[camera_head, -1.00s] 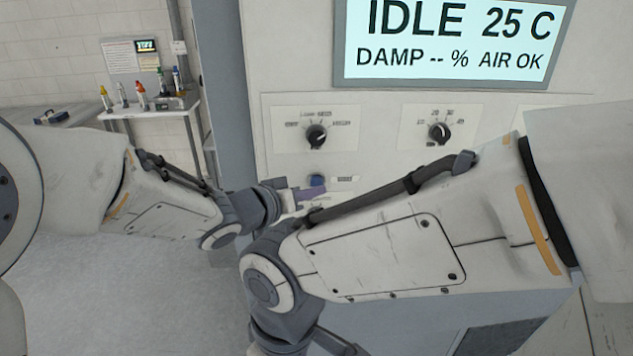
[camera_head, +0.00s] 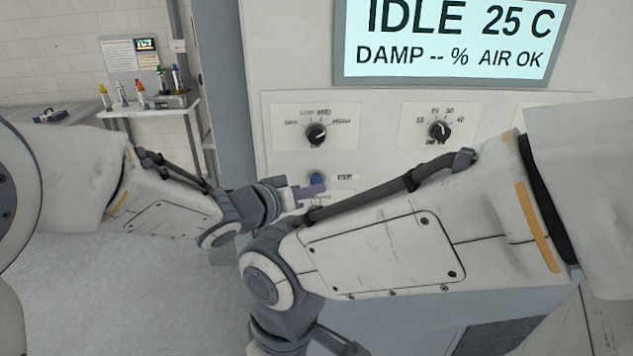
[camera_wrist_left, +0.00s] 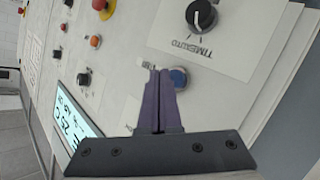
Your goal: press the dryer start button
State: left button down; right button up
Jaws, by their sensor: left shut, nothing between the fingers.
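The round blue button (camera_head: 316,178) sits on the pale panel, with a START label at its right. It also shows in the left wrist view (camera_wrist_left: 179,77), just right of the fingertips. My left gripper (camera_head: 316,190) is shut and empty, its purple fingers just below the button in the head view. In the left wrist view the closed fingertips (camera_wrist_left: 159,72) lie beside the button; I cannot tell whether they touch it or the panel. The display (camera_head: 450,40) reads IDLE, 25 C, DAMP -- %, AIR OK. My right gripper is out of view.
Two black knobs (camera_head: 316,134) (camera_head: 439,131) sit above the button. My right forearm crosses the panel's lower part. A side table (camera_head: 150,108) with small bottles stands at the back left.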

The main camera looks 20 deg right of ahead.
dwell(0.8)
pick_arm(q)
jog(key=shift+w+d+p, duration=0.1)
jog(key=shift+w+p, duration=0.3)
jog(key=shift+w+d+p, duration=0.15)
jog(key=shift+w+p, duration=0.15)
jog(key=shift+w, duration=0.2)
dwell(0.6)
jog(key=shift+s, duration=0.1)
jog(key=shift+s+a, duration=0.25)
jog(key=shift+s, duration=0.55)
jog(key=s, duration=0.2)
jog(key=s+a+b, duration=0.1)
jog(key=s, duration=0.1)
jog(key=shift+s+a+b, duration=0.2)
jog(key=shift+s+b, duration=0.1)
jog(key=shift+s, duration=0.1)
